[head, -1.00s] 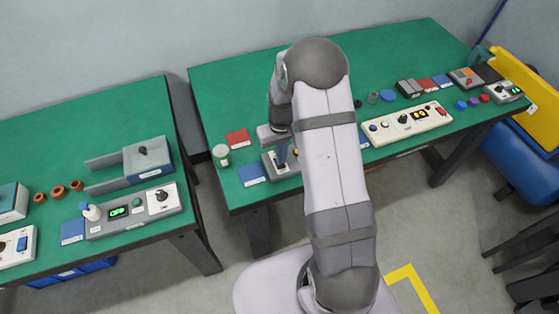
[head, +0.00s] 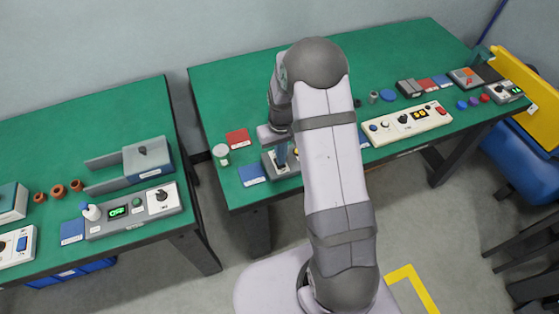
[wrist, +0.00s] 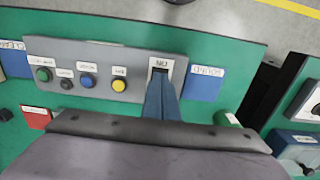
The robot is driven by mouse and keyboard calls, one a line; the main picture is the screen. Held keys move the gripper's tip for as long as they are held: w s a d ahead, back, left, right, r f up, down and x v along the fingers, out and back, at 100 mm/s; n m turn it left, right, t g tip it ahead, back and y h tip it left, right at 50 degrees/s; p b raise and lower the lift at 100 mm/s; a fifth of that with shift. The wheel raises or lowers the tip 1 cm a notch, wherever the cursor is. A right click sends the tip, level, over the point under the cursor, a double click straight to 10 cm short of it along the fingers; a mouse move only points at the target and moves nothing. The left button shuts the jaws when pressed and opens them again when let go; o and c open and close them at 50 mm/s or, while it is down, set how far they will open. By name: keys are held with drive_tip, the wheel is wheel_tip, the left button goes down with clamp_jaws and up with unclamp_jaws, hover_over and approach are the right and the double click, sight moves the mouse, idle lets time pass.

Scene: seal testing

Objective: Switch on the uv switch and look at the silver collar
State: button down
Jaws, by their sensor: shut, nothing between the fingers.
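The UV switch (wrist: 160,65) is a dark rocker in a pale frame on a grey panel (wrist: 105,60), in the wrist view. My gripper (wrist: 160,80) is shut and empty. Its blue fingertips are at the switch's near edge and hide part of it; I cannot tell if they touch it. In the head view my gripper (head: 282,158) points down over the same panel, partly behind my arm. A small grey cylinder (head: 373,97) at the back of the right table may be the silver collar; its metal is too small to tell.
Green, black, blue and yellow buttons (wrist: 119,86) line the panel. A blue mat (wrist: 204,84) and a green-capped jar (head: 221,154) are beside it. A cream control box (head: 406,124) stands to the right. The left table (head: 60,125) is across a gap.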

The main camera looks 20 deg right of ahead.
drive_tip(key=shift+f+b, duration=0.4)
drive_tip(key=shift+f, duration=0.25)
drive_tip(key=shift+r, duration=0.15)
wheel_tip(320, 180, up, 7)
drive_tip(key=p, duration=0.5)
drive_tip(key=shift+p, duration=0.35)
idle(0.7)
